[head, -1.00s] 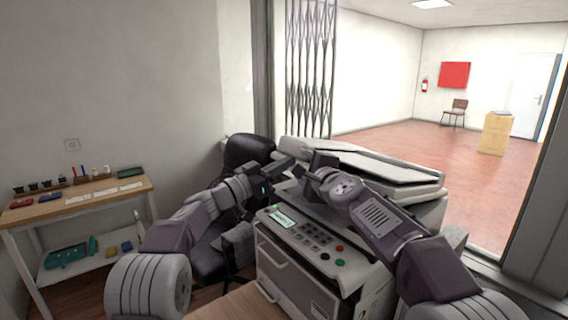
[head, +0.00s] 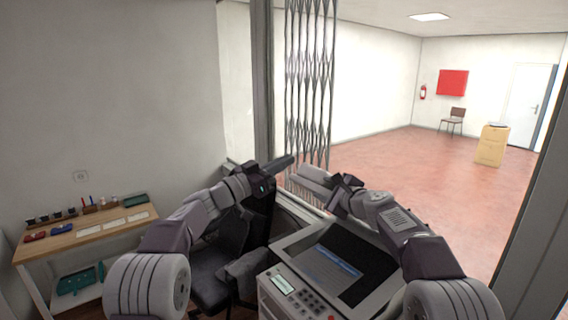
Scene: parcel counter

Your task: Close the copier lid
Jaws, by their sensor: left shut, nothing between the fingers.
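The copier (head: 277,301) stands low in front of me, right of centre. Its dark glass bed (head: 370,258) is uncovered, with a blue sheet or panel (head: 338,263) showing on it. I cannot make out the lid clearly in this view. My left gripper (head: 285,162) is shut and empty, held high beyond the copier's left side. My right gripper (head: 310,174) is above the copier's far left side, right of the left gripper. My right arm hides part of the copier's far right side. Whether the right gripper is open or shut is unclear.
A black office chair (head: 210,280) stands left of the copier, partly behind my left arm. A wooden side table (head: 90,232) with small items is at the far left. A folding metal gate (head: 311,85) rises behind. The red floor beyond (head: 420,155) is mostly open.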

